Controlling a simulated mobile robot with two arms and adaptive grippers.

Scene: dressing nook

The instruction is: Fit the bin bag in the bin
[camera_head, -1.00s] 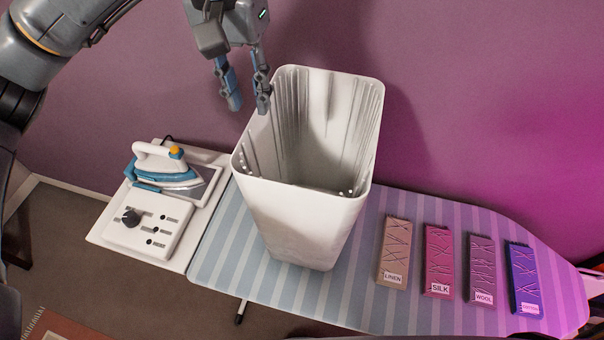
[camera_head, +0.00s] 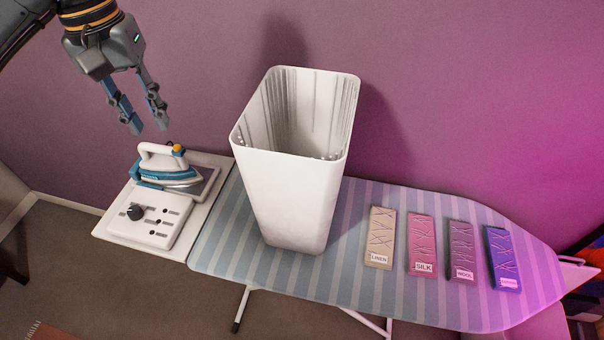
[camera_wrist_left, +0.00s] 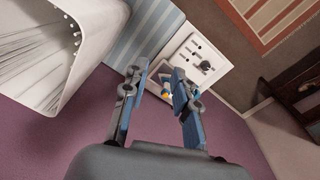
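The tall white bin (camera_head: 292,195) stands upright on the ironing board, its open mouth facing up. Pleated white folds (camera_head: 318,100) line its inner walls; they look like a bag inside, but I cannot tell bag from bin wall for sure. No bag hangs over the outside. In the left wrist view the bin's inside (camera_wrist_left: 40,50) shows the same folds at the upper left. My left gripper (camera_head: 149,128) is open and empty, in the air left of the bin and above the iron. Its fingers also show apart in the left wrist view (camera_wrist_left: 157,82). My right gripper is out of view.
The striped ironing board (camera_head: 222,240) carries linen (camera_head: 381,238), silk (camera_head: 421,244), wool (camera_head: 461,250) and cotton (camera_head: 502,258) swatches right of the bin. A blue and white iron (camera_head: 168,170) rests on the left-end panel (camera_head: 122,236). A purple wall (camera_head: 430,90) stands behind.

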